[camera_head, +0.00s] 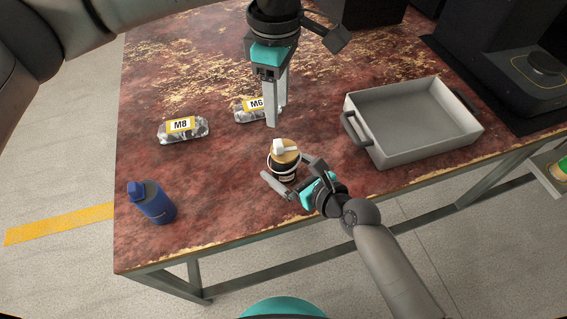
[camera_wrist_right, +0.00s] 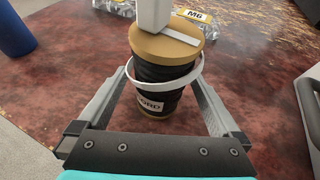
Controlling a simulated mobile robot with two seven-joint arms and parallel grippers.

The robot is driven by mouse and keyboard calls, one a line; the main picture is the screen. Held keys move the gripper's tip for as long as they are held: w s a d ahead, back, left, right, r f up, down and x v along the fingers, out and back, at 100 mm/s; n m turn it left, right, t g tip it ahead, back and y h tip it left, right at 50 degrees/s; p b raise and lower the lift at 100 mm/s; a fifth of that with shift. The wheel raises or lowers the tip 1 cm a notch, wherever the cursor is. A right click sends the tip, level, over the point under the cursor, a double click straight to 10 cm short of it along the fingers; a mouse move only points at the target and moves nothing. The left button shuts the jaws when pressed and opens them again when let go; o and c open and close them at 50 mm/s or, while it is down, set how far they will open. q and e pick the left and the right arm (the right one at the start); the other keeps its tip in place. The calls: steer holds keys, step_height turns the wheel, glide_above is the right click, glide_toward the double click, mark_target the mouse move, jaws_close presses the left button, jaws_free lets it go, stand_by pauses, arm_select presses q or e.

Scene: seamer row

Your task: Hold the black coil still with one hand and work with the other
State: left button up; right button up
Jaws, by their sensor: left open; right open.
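The black coil (camera_head: 284,168) stands upright near the table's front edge, with a tan top, a white ring around its body and a pale piece on top. In the right wrist view the coil (camera_wrist_right: 160,75) shows a white label, partly readable as "ORD". My right gripper (camera_head: 286,168) is open, with one finger on each side of the coil; I cannot tell whether they touch it. My left gripper (camera_head: 277,116) is open, pointing down above and just behind the coil, apart from it in the head view.
On the worn red table (camera_head: 225,205) lie a bag marked M8 (camera_head: 183,129) and a bag marked M6 (camera_head: 246,112), partly behind my left gripper. A blue bottle (camera_head: 153,203) is at front left. A grey tray (camera_head: 410,120) with handles is at right. Bare table lies left of the coil.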

steer(key=shift+w+a+f, duration=0.2)
steer(key=shift+w+a, duration=0.1)
steer(key=shift+w, duration=0.05)
steer(key=shift+c, duration=0.4)
steer(key=c, duration=1.3)
arm_select(q)
steer(key=shift+c, duration=1)
arm_select(e)
steer(key=shift+c, duration=0.6)
arm_select(q)
steer(key=shift+s+a+f+g+h, duration=0.2)
steer(key=shift+s+f+g+h, duration=0.15)
steer(key=shift+f+h, duration=0.25)
steer(key=c, duration=0.3)
steer(key=shift+s+a+f+n+g+h, duration=0.25)
steer(key=shift+a+f+n+h, duration=0.1)
steer(key=shift+h, duration=0.25)
steer(key=shift+s+a+f+n+g+h, duration=0.1)
steer(key=shift+s+a+f+n+h, duration=0.2)
steer(key=shift+h, duration=0.3)
jaws_close()
steer(key=s+a+n+t+h, duration=0.1)
steer(key=a+n+t+h, duration=0.2)
steer(key=a, duration=1)
steer(key=shift+s+f+n+h, duration=0.2)
steer(key=shift+f+n+h, duration=0.05)
steer(key=shift+n+h, duration=0.8)
